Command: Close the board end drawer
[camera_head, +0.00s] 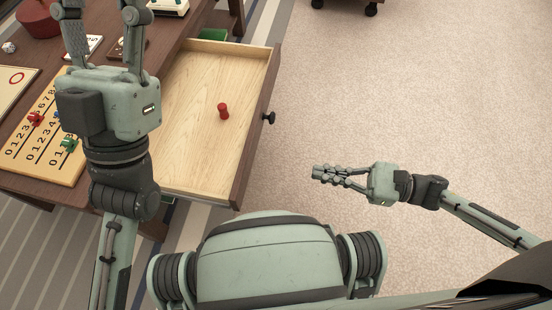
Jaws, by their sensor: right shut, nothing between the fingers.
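The drawer (195,125) at the right end of the table is pulled out. It has a pale wood inside, a dark brown front panel (257,130) and a black knob (268,118). A small red piece (223,110) lies in it. My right gripper (320,173) is shut and empty, over the carpet to the right of and nearer than the drawer front, apart from it. My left gripper (103,22) is above the table, left of the drawer, with its fingers spread. Its arm hides part of the tabletop and the drawer's left side.
The dark table (185,25) bears a numbered board (22,160) with red and green pieces, cards, and a red round container (38,20). A green thing (213,34) shows behind the drawer. Furniture on casters (345,4) stands at the top. Carpet on the right is clear.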

